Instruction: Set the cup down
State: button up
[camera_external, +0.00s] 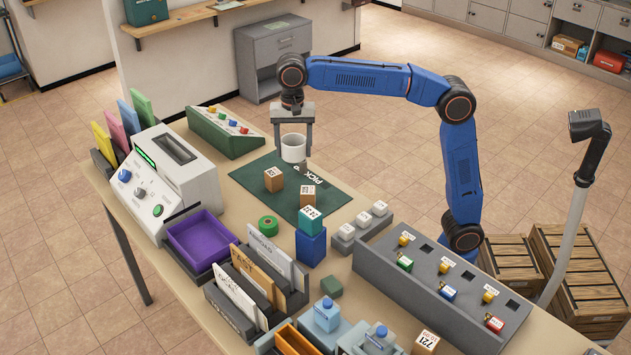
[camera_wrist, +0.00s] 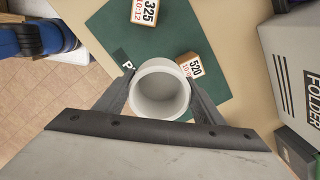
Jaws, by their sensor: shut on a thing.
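A white cup (camera_external: 293,148) is upright between the fingers of my gripper (camera_external: 293,140), over the far part of the dark green mat (camera_external: 250,178). In the wrist view the cup (camera_wrist: 160,90) is seen from above, empty inside, with the two dark fingers of my gripper (camera_wrist: 161,92) against its sides. My gripper is shut on it. I cannot tell whether the cup's bottom touches the mat or is a little above it.
Brown labelled cubes stand on the mat near the cup, one at left (camera_external: 274,180) and one closer to the camera (camera_external: 308,196). A green button box (camera_external: 222,133) is left of the mat. A green tape roll (camera_external: 268,225) and a blue block (camera_external: 310,246) stand nearer.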

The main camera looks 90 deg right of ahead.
send_over(271, 163)
jog(key=f, duration=0.1)
jog(key=shift+m, duration=0.3)
jog(key=shift+s+d+f, duration=0.1)
jog(key=shift+d+f, duration=0.05)
jog(key=shift+f, duration=5)
jog(key=o, duration=1)
jog(key=shift+f, duration=0.15)
jog(key=shift+o, duration=0.2)
